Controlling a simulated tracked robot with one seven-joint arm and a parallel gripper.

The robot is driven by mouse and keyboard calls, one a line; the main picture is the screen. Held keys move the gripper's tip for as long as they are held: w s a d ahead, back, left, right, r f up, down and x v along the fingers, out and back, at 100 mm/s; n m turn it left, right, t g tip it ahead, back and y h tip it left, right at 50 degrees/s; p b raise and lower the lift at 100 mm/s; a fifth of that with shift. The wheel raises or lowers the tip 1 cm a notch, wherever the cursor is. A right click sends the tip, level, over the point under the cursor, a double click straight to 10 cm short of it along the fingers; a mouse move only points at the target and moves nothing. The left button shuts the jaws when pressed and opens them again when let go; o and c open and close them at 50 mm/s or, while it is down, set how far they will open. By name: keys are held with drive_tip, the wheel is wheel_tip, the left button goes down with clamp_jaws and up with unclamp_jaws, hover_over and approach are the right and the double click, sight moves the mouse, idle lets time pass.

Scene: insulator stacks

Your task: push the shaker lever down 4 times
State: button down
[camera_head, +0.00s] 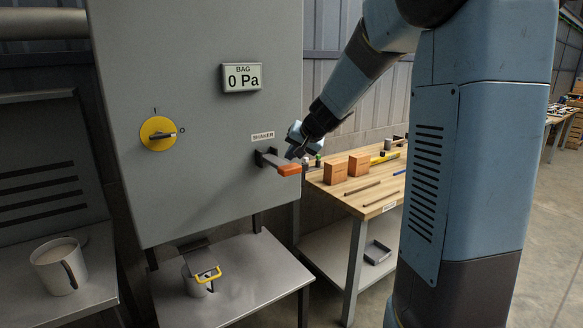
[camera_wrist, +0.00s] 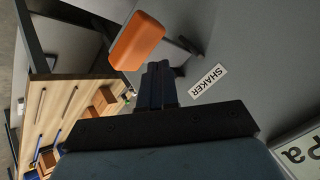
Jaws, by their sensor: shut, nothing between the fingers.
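The shaker lever (camera_head: 289,169) has an orange grip and juts out of the grey cabinet below the SHAKER label (camera_head: 263,136). It stands about level in the head view. In the wrist view its orange grip (camera_wrist: 137,40) lies just beyond my fingertips, and the label (camera_wrist: 209,82) is to the right. My gripper (camera_head: 292,153) is shut and empty, close behind and above the lever. In the wrist view my shut fingers (camera_wrist: 157,72) point toward the lever's arm. Whether they touch it, I cannot tell.
The cabinet (camera_head: 205,190) also bears a yellow rotary knob (camera_head: 158,133) and a BAG display (camera_head: 242,77) reading 0 Pa. A wooden bench (camera_head: 372,201) with orange-brown blocks (camera_head: 335,171) and rods stands to the right.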

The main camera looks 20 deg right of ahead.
drive_tip(key=shift+r, duration=2.4)
idle(0.8)
drive_tip(key=shift+w+r, duration=0.1)
drive_tip(key=shift+r, duration=1.75)
drive_tip(key=shift+f, duration=0.15)
wheel_tip(320, 180, down, 8)
drive_tip(key=shift+r, duration=0.2)
drive_tip(key=shift+f, duration=0.5)
drive_tip(key=shift+f, duration=0.35)
idle(1.4)
